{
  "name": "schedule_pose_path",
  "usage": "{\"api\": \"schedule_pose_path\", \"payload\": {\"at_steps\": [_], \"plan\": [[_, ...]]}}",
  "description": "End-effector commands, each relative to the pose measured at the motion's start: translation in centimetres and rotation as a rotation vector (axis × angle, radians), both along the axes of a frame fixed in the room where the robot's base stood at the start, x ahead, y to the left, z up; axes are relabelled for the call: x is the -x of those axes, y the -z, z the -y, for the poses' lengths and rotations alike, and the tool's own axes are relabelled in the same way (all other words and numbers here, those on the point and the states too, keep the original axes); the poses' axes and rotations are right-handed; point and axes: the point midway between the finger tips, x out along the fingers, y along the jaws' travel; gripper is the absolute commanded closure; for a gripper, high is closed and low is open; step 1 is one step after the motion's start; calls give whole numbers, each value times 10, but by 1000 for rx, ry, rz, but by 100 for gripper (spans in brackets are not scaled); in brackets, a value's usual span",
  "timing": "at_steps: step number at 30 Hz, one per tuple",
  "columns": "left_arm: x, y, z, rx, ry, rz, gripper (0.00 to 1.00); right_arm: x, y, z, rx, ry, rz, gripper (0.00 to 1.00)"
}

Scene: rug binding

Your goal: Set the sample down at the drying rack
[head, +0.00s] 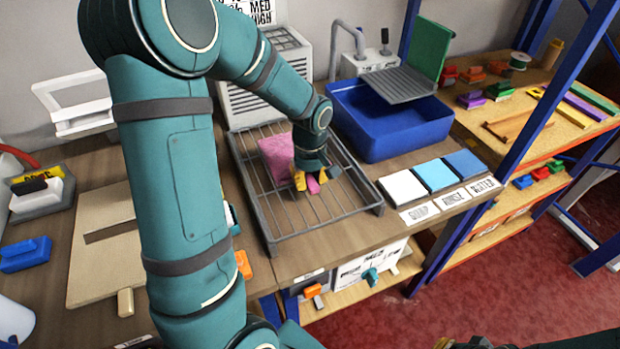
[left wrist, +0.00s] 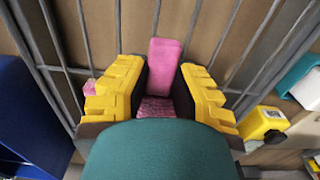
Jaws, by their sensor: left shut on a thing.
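My left gripper (head: 312,183) is low over the wire drying rack (head: 326,227) in the head view. In the left wrist view, its yellow fingers (left wrist: 160,82) are shut on a smooth pink bar (left wrist: 164,60). Speckled pink material (left wrist: 155,108) shows between the fingers, and a bit shows left of the left finger. In the head view, the pink sample (head: 277,153) shows left of and behind the gripper, over the rack wires. The fingers hide how bar and sample join, and I cannot tell whether the sample touches the wires. My right gripper shows only partly at the bottom edge.
A blue basin (head: 400,128) stands right of the rack, with a grey ribbed board across it. White, light blue and blue tiles (head: 434,176) lie at the front right. A beige board (head: 95,260) lies left.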

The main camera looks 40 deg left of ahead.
Motion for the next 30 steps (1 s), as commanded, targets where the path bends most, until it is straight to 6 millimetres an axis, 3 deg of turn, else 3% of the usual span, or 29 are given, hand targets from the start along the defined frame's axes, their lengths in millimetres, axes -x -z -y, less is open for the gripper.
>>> {"api": "schedule_pose_path", "payload": {"at_steps": [1, 2, 3, 14, 17, 30], "plan": [[0, 2, 0, 0, 0, 0, 67, 0, 1, 0, 0, 0, 1, 100], [0, 1, 0, 0, 0, 0, 56, 0, 1, 0, 0, 0, 1, 100], [0, 1, 0, 0, 0, 0, 53, 0, 1, 0, 0, 0, 1, 100], [0, -3, 0, 0, 0, 0, 53, 0, -2, 0, 0, 0, 0, 100], [-1, -14, 0, 0, 1, 4, 53, 0, -5, 0, 0, 0, -1, 100], [0, -99, 0, 0, 1, 4, 53, 2, -24, 0, -1, 1, -6, 100]]}}
